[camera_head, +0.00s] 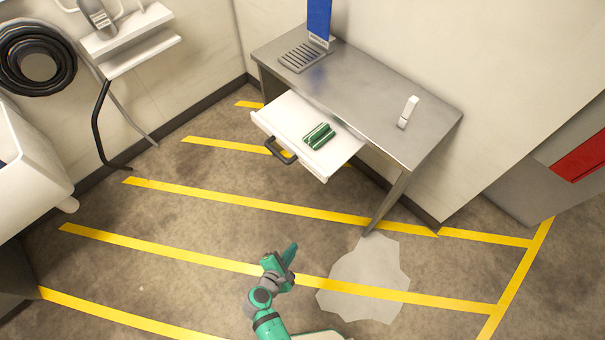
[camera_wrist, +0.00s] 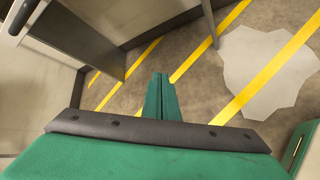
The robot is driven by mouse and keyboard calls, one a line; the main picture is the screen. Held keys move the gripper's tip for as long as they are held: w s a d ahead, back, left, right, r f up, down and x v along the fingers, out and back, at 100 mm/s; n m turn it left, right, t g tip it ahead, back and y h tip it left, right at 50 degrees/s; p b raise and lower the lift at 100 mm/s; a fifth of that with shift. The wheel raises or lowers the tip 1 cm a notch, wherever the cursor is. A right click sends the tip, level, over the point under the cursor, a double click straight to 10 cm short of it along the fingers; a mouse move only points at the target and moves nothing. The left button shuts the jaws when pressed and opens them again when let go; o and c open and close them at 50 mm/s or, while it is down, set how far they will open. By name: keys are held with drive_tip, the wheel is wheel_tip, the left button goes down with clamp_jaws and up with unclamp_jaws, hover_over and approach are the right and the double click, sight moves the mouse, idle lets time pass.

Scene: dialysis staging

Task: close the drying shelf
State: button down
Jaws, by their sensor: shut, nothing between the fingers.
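The drying shelf is a white pull-out drawer (camera_head: 285,122) under the metal table, and it stands pulled out toward the room. It has a dark handle (camera_head: 281,151) on its front. Green-and-white items (camera_head: 319,136) lie in it. My gripper (camera_head: 291,253) is in front of the shelf and apart from it, low in the head view. In the wrist view my gripper (camera_wrist: 161,80) has its green fingers together with nothing between them. A dark handle-like part (camera_wrist: 20,16) shows at the top left of the wrist view.
The metal table (camera_head: 375,95) holds a blue panel on a grated stand (camera_head: 305,57) and a small white device (camera_head: 408,111). A table leg (camera_head: 387,203) stands right of the shelf. A pale floor patch (camera_head: 365,280) lies right of my gripper. A white basin (camera_head: 25,170) is at left. Striped floor between is clear.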

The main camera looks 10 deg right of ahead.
drive_tip(key=w+a+r+n+h, duration=0.1)
drive_tip(key=w+r+n+h, duration=0.4)
drive_tip(key=w, duration=0.4)
drive_tip(key=t+h, duration=0.2)
drive_tip(key=h, duration=0.2)
approach(310, 168)
drive_tip(key=x, duration=0.6)
drive_tip(key=shift+w+d, duration=0.2)
